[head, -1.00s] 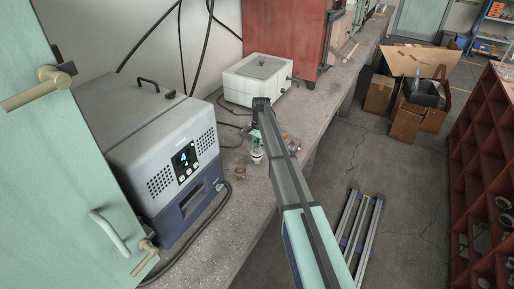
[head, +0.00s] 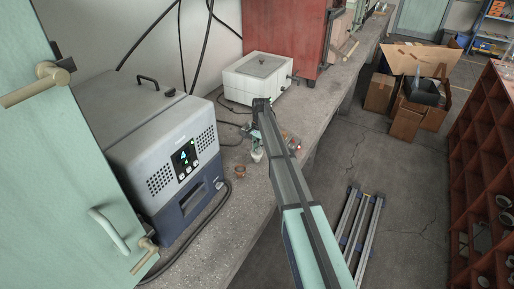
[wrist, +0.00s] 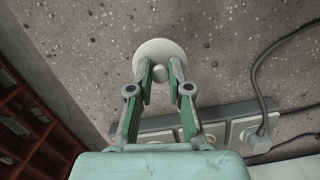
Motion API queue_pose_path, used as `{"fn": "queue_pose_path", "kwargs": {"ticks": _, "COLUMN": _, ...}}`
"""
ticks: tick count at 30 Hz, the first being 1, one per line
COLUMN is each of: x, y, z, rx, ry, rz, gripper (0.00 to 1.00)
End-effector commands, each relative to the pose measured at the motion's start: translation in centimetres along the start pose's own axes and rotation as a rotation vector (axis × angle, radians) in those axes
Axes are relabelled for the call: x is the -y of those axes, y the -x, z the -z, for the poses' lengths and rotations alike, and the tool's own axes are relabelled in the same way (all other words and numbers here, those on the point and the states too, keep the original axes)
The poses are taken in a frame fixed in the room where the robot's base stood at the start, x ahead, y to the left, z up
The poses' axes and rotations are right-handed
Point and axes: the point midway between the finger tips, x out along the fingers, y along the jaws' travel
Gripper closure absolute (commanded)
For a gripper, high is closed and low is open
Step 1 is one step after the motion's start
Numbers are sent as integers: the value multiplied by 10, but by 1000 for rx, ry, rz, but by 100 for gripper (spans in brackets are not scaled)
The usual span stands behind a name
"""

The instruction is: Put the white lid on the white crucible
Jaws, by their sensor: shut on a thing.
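The white lid (wrist: 160,48) is a round disc with a small knob, seen in the wrist view. My gripper (wrist: 161,72) is shut on the lid's knob, one fingertip on each side. In the head view my gripper (head: 256,145) is over the bench, partly hidden by my arm. A small white shape (head: 257,156) shows just below it, too small to tell lid from crucible. I cannot make out the white crucible separately in either view; the lid hides what is directly beneath it in the wrist view.
A small copper-coloured ring-like object (head: 240,171) lies on the bench (head: 226,213) nearby. A grey and blue furnace-like box (head: 150,140) stands at left, a white lidded box (head: 257,80) behind. The wrist view shows a socket strip (wrist: 215,128) with a cable.

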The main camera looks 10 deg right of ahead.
Motion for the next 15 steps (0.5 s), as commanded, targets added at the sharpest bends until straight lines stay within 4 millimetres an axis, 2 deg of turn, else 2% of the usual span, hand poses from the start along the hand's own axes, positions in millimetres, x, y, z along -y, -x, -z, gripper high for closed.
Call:
{"fn": "queue_pose_path", "kwargs": {"ticks": 6, "x": 0, "y": -5, "z": 1, "rx": 0, "ry": 0, "rz": 0, "gripper": 99}}
{"fn": "queue_pose_path", "kwargs": {"ticks": 7, "x": 0, "y": -5, "z": 1, "rx": 0, "ry": 0, "rz": 0, "gripper": 78}}
{"fn": "queue_pose_path", "kwargs": {"ticks": 9, "x": 0, "y": -4, "z": 1, "rx": 0, "ry": 0, "rz": 0, "gripper": 54}}
{"fn": "queue_pose_path", "kwargs": {"ticks": 15, "x": 0, "y": -4, "z": 0, "rx": 0, "ry": 0, "rz": 0, "gripper": 53}}
